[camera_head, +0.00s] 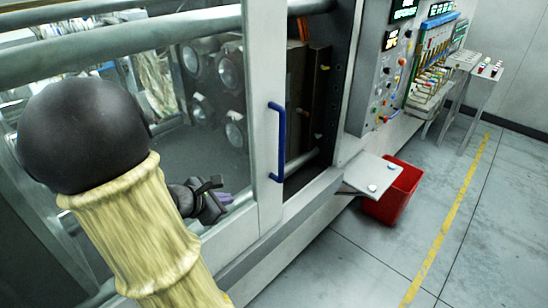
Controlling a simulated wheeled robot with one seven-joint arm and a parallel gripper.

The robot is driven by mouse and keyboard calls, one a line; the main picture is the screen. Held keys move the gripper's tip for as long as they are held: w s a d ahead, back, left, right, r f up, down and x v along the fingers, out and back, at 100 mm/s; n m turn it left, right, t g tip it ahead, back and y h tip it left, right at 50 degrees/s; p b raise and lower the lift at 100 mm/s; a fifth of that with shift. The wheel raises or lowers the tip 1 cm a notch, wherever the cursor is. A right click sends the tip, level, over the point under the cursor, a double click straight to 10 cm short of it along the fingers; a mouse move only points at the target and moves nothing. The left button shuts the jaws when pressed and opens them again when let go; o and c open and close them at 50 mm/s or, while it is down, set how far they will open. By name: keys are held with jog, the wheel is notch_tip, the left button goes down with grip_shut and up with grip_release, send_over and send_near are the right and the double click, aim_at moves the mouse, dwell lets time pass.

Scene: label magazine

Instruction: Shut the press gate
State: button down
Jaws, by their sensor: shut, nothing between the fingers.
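The press gate (262,110) is a grey-framed sliding door with a clear pane and a blue vertical handle (278,142) on its right edge. A dark opening (306,95) shows to the right of the gate's edge, so the gate stands partly open. My gripper (218,196) is at the lower middle left, in front of the pane and left of the handle, apart from it. Its fingers are shut and empty. My arm covers the left part of the gate.
A control panel (388,75) with screens and buttons stands right of the opening. A small shelf (372,174) juts out above a red bin (392,192). A side table (476,66) stands farther back. The grey floor at the right, with a yellow line (447,225), is clear.

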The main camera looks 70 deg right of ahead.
aim_at(280, 150)
jog(key=s+d+r+n+h+b, duration=0.1)
jog(key=s+d+r+n+h, duration=0.1)
jog(key=d, duration=0.7)
jog(key=r+n+h, duration=0.1)
jog(key=n+h, duration=0.1)
jog(key=n, duration=0.1)
jog(key=shift+s+r, duration=0.2)
jog(key=shift+r, duration=0.15)
jog(key=p+x, duration=0.1)
jog(key=x, duration=0.3)
jog(key=r+p+x, duration=0.1)
jog(key=x, duration=0.3)
jog(key=p+x, duration=0.1)
jog(key=x, duration=0.4)
jog(key=shift+s+d+r, duration=0.2)
jog(key=shift+d, duration=0.15)
jog(key=shift+d+f, duration=0.15)
jog(key=shift+d, duration=0.05)
